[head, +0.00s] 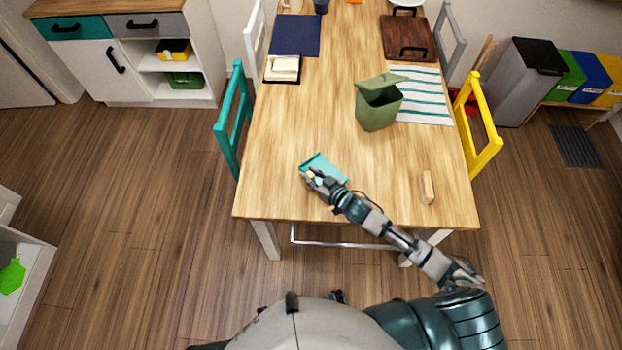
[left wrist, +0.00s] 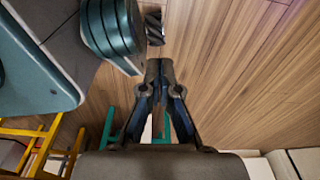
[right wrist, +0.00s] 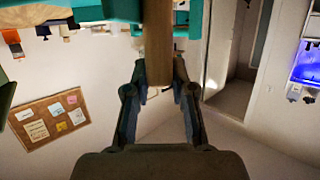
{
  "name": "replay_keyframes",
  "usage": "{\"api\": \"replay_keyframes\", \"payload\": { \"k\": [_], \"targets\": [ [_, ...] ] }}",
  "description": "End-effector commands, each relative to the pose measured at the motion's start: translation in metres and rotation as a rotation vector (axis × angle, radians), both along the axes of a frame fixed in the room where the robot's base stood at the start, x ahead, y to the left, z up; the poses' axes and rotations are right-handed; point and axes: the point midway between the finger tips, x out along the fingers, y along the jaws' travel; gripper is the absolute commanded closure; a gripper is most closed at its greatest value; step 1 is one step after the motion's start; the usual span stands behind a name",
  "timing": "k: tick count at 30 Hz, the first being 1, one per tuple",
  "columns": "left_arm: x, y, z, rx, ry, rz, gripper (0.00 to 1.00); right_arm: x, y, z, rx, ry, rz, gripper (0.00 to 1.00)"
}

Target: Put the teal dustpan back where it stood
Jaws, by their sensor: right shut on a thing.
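The teal dustpan (head: 328,167) is over the near left part of the wooden table (head: 300,120). My right gripper (head: 316,180) is shut on its wooden handle, at the pan's near side. In the right wrist view the handle (right wrist: 158,45) runs between the fingers, with teal parts of the pan at the top edge. I cannot tell whether the pan touches the tabletop. My left gripper (left wrist: 158,68) is shut and empty in the left wrist view, above the floor; the head view does not show it clearly.
A green bin (head: 378,108) with its lid raised stands mid-table. A small wooden-backed brush (head: 427,187) lies near the right edge. A striped cloth (head: 424,95), a dark tray (head: 407,38) and a navy mat (head: 295,35) lie farther back. Teal (head: 233,118) and yellow (head: 477,128) chairs flank the table.

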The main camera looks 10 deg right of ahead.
Motion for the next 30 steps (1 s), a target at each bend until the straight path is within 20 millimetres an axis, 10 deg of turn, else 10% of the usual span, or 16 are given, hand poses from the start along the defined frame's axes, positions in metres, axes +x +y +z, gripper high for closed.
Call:
{"api": "replay_keyframes", "payload": {
  "k": [14, 15, 17, 30],
  "targets": [
    [0.012, -0.001, 0.006, 0.001, -0.005, 0.002, 1.00, -0.001, 0.000, -0.028, 0.000, 0.001, 0.000, 1.00],
    [0.013, -0.001, 0.007, 0.001, -0.006, 0.001, 1.00, -0.001, 0.000, -0.028, 0.000, 0.002, 0.000, 0.68],
    [0.013, -0.001, 0.007, 0.000, -0.007, 0.001, 1.00, -0.001, 0.000, -0.028, 0.000, 0.002, 0.000, 0.53],
    [0.013, -0.002, 0.008, -0.001, -0.011, 0.002, 1.00, -0.009, -0.004, -0.024, 0.000, 0.004, -0.001, 0.51]
  ]
}}
